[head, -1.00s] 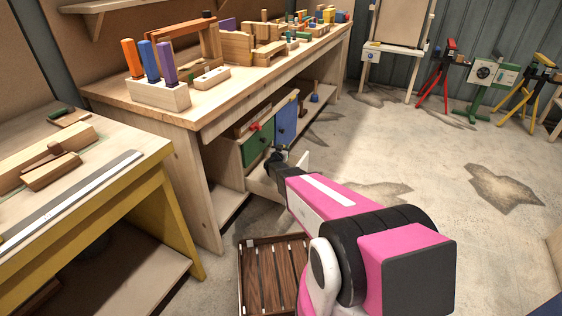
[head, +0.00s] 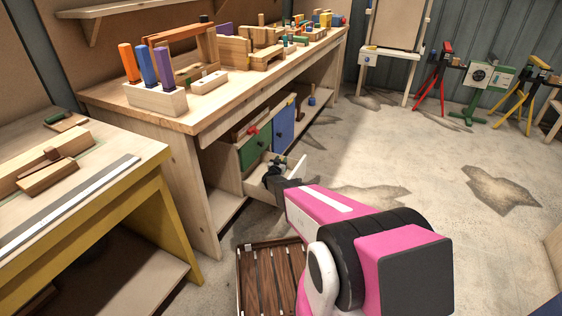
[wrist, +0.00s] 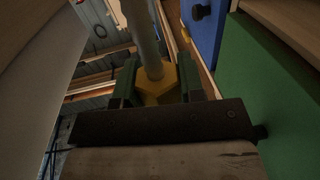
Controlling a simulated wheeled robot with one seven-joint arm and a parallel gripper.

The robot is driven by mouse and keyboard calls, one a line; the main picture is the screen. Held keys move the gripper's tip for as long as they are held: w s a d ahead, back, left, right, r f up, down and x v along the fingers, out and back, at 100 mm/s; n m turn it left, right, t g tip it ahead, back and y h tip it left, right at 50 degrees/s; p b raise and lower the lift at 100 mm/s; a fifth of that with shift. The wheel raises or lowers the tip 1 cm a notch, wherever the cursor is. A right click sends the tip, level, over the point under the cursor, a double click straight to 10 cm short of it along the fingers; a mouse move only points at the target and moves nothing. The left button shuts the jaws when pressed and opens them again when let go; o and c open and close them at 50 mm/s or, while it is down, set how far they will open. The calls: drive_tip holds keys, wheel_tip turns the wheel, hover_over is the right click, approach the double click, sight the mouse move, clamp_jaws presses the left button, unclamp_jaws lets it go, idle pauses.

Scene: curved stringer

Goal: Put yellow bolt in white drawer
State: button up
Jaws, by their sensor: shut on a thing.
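My gripper (head: 273,170) is at the open white drawer (head: 262,193), low in the workbench under the green drawer front. In the wrist view, its two green fingers (wrist: 157,85) are shut on the yellow bolt (wrist: 160,90). The bolt's yellow head is between the fingers and a pale shaft extends away from it. In the head view the bolt cannot be made out. The gripper appears over or inside the drawer's opening; its exact depth cannot be told.
The green drawer front (head: 255,148) and blue front (head: 284,126) are close beside the gripper. The green front also fills the right of the wrist view (wrist: 272,95). A slatted wooden crate (head: 240,275) stands on the floor nearby. Open floor lies to the right.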

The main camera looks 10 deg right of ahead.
drive_tip(key=shift+f, duration=0.35)
drive_tip(key=o, duration=1)
drive_tip(key=shift+r, duration=0.1)
drive_tip(key=shift+r, duration=0.55)
drive_tip(key=v, duration=0.7)
drive_tip(key=shift+s+a, duration=0.15)
drive_tip(key=shift+s, duration=0.05)
drive_tip(key=shift+f, duration=0.1)
